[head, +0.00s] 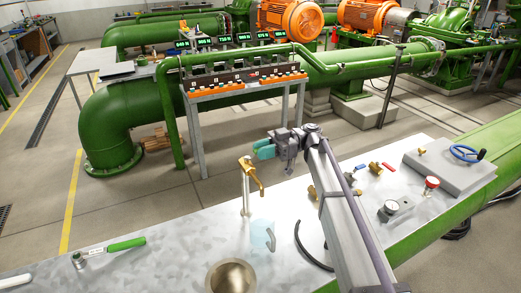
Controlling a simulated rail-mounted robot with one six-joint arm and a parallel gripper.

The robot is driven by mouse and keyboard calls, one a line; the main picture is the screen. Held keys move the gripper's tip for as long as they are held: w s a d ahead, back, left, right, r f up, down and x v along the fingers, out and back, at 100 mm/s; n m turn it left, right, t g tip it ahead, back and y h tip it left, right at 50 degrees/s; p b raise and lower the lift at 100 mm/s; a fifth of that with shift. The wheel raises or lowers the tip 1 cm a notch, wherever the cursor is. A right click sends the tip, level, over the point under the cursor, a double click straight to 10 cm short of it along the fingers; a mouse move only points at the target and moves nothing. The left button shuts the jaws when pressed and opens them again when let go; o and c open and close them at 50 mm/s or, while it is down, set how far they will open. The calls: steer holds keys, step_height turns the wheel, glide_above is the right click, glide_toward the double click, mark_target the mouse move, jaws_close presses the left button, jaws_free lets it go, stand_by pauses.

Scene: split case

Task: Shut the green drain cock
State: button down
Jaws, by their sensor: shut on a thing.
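A brass drain cock (251,172) stands on a thin upright pipe (245,196) at the far edge of the metal bench, its spout slanting down to the right. I see no green on it; its handle may be hidden by the fingers. My gripper (264,148), with teal finger pads, is at the top right of the cock. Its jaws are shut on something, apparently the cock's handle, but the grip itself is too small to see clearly. A pale blue clear jug (262,235) stands on the bench below the spout.
A green-handled wrench (125,244) lies left on the bench (175,262). A round opening or bowl (231,277) is at the front.

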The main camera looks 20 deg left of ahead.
stand_by(0.3)
steer(key=c, duration=1)
jaws_free()
